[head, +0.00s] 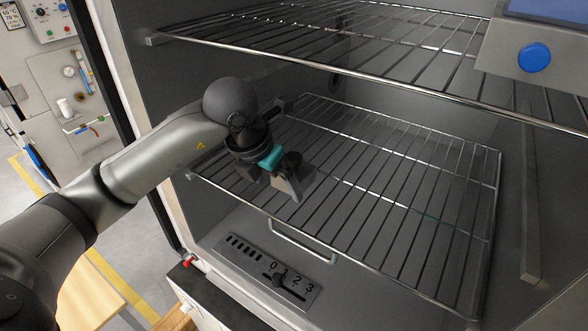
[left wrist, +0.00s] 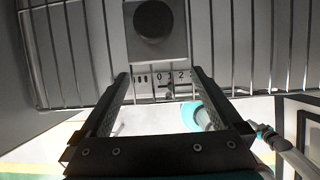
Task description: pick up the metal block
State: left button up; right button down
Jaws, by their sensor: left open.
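The metal block is a grey square piece with a dark round recess or knob. In the left wrist view the block (left wrist: 133,52) lies at the top, on the wire rack, just beyond the fingertips and between their lines. My left gripper (left wrist: 160,76) is open, with a finger on each side and nothing between them. In the head view the left gripper (head: 280,185) is over the front left part of the lower rack. There, the block cannot be clearly told apart from the gripper. Contact between them cannot be judged. My right gripper is not in view.
The lower wire rack (head: 400,205) is bare to the right and back. An upper rack (head: 400,55) spans above it. A panel with a slider and digits (head: 268,272) is below the lower rack's front. The chamber's side walls bound the space.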

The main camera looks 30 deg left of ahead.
aim_at(306, 172)
pick_arm(q)
jog(key=shift+w+d, duration=0.1)
jog(key=shift+w, duration=0.6)
jog(key=w, duration=0.1)
jog(key=w+p, duration=0.1)
jog(key=w, duration=0.2)
jog(key=shift+w+d, duration=0.15)
jog(key=shift+d, duration=0.2)
jog(key=shift+w+f+p, duration=0.15)
jog(key=shift+f+p, duration=0.2)
jog(key=shift+f, duration=0.2)
jog(key=shift+c, duration=0.5)
grip_shut()
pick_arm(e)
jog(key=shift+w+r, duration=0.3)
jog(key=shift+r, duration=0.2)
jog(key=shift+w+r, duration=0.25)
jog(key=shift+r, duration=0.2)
